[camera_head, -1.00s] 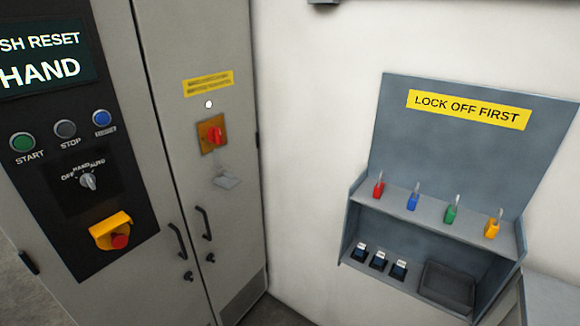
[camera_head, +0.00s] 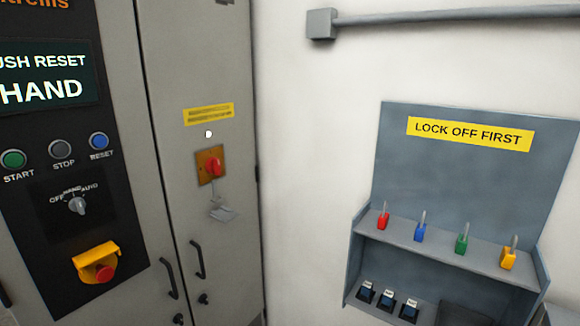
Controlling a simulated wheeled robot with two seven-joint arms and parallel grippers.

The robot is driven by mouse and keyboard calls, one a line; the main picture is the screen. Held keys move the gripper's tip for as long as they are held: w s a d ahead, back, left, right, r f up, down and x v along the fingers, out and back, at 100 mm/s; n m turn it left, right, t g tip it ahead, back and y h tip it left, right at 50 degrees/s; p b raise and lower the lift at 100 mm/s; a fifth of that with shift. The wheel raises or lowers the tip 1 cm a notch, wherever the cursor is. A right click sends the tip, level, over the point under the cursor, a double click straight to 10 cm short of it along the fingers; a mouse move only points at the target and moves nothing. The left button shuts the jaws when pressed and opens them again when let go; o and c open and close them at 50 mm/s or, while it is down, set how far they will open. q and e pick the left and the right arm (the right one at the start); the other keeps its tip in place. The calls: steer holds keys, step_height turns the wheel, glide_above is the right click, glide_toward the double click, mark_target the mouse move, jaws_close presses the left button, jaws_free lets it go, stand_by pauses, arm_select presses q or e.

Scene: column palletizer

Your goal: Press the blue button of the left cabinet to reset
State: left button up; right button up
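The blue button (camera_head: 99,141), labelled RESET, sits at the right of a row on the black panel (camera_head: 110,195) of the left cabinet. The display (camera_head: 45,78) above shows "SH RESET" and "HAND", cut off at the left edge. Below are a selector knob (camera_head: 77,206) marked OFF, HAND, AUTO and a red stop button (camera_head: 104,272) under a yellow guard. Neither of my grippers is in view.
The cabinet's right door (camera_head: 205,60) carries a red rotary switch (camera_head: 213,167) on an orange plate and a hanging tag. A grey lockout station (camera_head: 470,170) with several coloured padlocks hangs on the white wall. A conduit (camera_head: 440,17) runs above it.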

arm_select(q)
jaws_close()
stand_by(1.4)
